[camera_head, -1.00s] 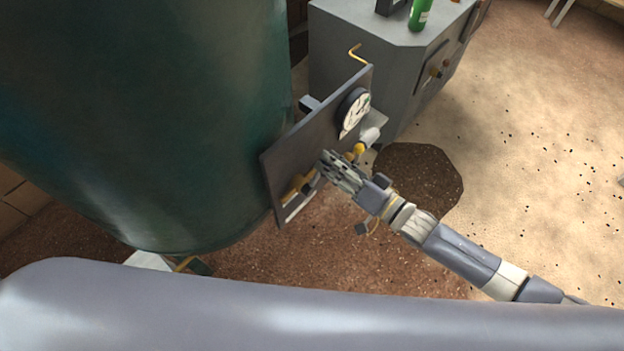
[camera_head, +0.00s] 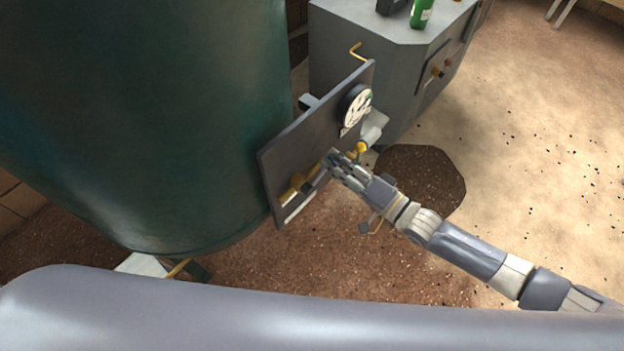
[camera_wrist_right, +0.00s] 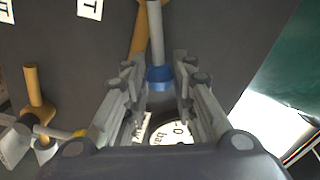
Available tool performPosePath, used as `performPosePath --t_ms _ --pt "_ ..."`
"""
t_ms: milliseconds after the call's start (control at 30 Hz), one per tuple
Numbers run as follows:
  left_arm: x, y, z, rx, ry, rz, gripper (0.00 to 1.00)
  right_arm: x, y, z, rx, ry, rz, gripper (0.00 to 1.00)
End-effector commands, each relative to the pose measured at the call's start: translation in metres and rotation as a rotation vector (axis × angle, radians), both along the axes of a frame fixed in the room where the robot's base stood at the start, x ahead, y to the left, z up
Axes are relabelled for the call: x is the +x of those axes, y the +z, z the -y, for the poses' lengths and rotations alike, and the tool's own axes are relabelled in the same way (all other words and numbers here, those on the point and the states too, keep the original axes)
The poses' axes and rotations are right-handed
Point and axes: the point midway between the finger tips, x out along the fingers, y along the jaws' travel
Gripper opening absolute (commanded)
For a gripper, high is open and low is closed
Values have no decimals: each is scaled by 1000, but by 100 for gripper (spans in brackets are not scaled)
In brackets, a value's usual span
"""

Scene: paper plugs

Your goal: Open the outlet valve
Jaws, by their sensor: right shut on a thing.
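A dark upright panel (camera_head: 290,150) with brass pipes and valves stands beside the green tank. My right gripper (camera_head: 333,164) is at the panel's front, below the round gauge (camera_head: 356,105). In the right wrist view, a grey valve lever (camera_wrist_right: 156,35) with a blue end (camera_wrist_right: 159,75) lies between my right fingers (camera_wrist_right: 158,88), which are shut on it. A brass pipe (camera_wrist_right: 138,35) runs behind the lever. Labels ending in "T" show on the panel, but I cannot read them whole. The valve body is not clear. My left gripper is not in view.
The large green tank (camera_head: 150,120) fills the left. A grey cabinet (camera_head: 345,50) with a green bottle (camera_head: 421,12) stands behind the panel. Another brass valve (camera_wrist_right: 33,90) is close on the left in the wrist view. Open sandy floor (camera_head: 540,150) lies to the right.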

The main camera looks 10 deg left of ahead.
Motion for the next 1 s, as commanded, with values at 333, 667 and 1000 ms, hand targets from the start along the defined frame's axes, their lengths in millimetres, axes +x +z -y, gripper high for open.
performPosePath --t_ms 333,667,1000 --pt "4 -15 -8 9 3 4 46 2 -15 3 79 1 -116 12" --pt "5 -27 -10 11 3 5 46 3 -25 3 129 2 -184 11" --pt "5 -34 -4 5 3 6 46 3 -31 3 201 3 -279 11"
